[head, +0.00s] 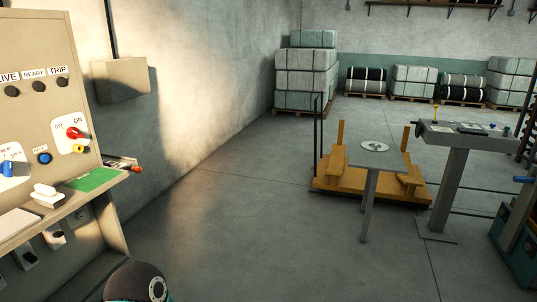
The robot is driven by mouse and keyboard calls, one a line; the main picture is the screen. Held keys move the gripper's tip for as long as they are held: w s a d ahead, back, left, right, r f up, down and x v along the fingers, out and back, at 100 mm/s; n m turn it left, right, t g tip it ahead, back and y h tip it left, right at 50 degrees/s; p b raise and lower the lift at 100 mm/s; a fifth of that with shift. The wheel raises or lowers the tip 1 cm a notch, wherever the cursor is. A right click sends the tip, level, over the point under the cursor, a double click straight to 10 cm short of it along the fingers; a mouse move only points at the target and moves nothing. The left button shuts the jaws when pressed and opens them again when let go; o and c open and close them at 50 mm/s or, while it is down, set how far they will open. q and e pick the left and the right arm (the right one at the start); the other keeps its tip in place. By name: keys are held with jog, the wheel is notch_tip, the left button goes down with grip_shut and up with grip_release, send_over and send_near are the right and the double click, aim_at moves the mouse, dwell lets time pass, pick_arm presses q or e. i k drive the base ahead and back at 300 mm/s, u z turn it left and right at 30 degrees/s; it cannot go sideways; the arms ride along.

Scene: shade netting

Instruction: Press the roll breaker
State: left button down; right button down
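A beige control panel (40,110) stands at the left. It has dark lamps marked LIVE (11,91), READY (38,86) and TRIP (62,82). Below them are a red rotary knob (74,133) on a plate marked OFF and ON, a small yellow knob (78,149), a blue round button (44,158) and a blue handle (13,168) at the left edge. No label naming the roll breaker is readable, so I cannot tell which control it is. Neither of my grippers is in view; a dark rounded part of my arm shows at the bottom.
The panel's ledge carries a white block (46,195) and a green pad (94,179); a red-tipped lever (136,169) sticks out beyond it. A grey table (373,158), an orange platform (330,188) and a grey pedestal (451,185) stand to the right. The middle floor is clear.

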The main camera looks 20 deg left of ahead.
aim_at(29, 256)
jog(key=u, duration=0.4)
jog(key=i, duration=1.3)
jog(key=u, duration=1.1)
jog(key=i, duration=0.75)
jog(key=u, duration=0.3)
jog(key=k, duration=0.95)
jog(key=u, duration=0.15)
jog(key=i, duration=0.9)
jog(key=z, duration=0.05)
